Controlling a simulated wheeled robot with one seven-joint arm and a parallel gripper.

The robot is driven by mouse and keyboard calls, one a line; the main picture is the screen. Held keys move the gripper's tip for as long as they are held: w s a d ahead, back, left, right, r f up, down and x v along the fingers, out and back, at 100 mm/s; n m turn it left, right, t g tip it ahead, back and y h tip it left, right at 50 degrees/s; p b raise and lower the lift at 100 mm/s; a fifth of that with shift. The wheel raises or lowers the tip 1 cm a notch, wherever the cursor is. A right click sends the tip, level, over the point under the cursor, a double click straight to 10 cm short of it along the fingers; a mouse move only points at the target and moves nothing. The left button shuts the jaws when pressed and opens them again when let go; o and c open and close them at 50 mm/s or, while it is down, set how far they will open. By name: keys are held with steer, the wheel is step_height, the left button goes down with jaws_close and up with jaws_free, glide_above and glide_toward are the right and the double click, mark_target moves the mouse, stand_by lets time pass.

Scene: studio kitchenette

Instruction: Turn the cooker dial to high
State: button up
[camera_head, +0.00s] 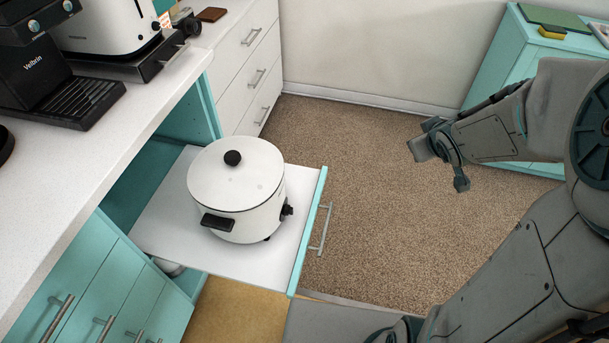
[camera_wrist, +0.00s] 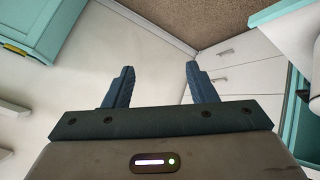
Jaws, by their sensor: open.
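A white cooker (camera_head: 237,195) with a white lid, a black knob and black side handles stands on a pulled-out white shelf (camera_head: 165,225). A small black dial (camera_head: 286,210) sits low on the cooker's right side, facing the shelf's teal front. Its setting is too small to read. My gripper (camera_head: 437,170) is open and empty, above the carpet to the right of the shelf and well apart from the cooker. In the wrist view its two fingers (camera_wrist: 158,85) are spread with nothing between them.
The shelf's teal front (camera_head: 310,235) has a metal handle (camera_head: 321,229). A white counter (camera_head: 95,150) at left holds a coffee machine (camera_head: 50,75) and a toaster (camera_head: 110,28). A teal cabinet (camera_head: 490,65) stands at back right. Carpet between is clear.

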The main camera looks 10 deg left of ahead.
steer(key=w+a+f+n+y+b, duration=0.3)
steer(key=a+f+b, duration=0.1)
steer(key=f, duration=0.5)
steer(key=n+g+y+b, duration=0.8)
steer(key=y+b, duration=0.4)
steer(key=y, duration=0.3)
glide_toward(289, 210)
steer(key=a, duration=0.2)
steer(key=a+f+b, duration=0.1)
steer(key=a, duration=0.2)
steer(key=a+b, duration=0.1)
steer(key=a, duration=0.2)
steer(key=shift+w+a+f, duration=0.1)
steer(key=shift+w+f, duration=0.15)
steer(key=shift+w, duration=0.15)
steer(key=shift+m+t, duration=0.3)
steer(key=c, duration=1)
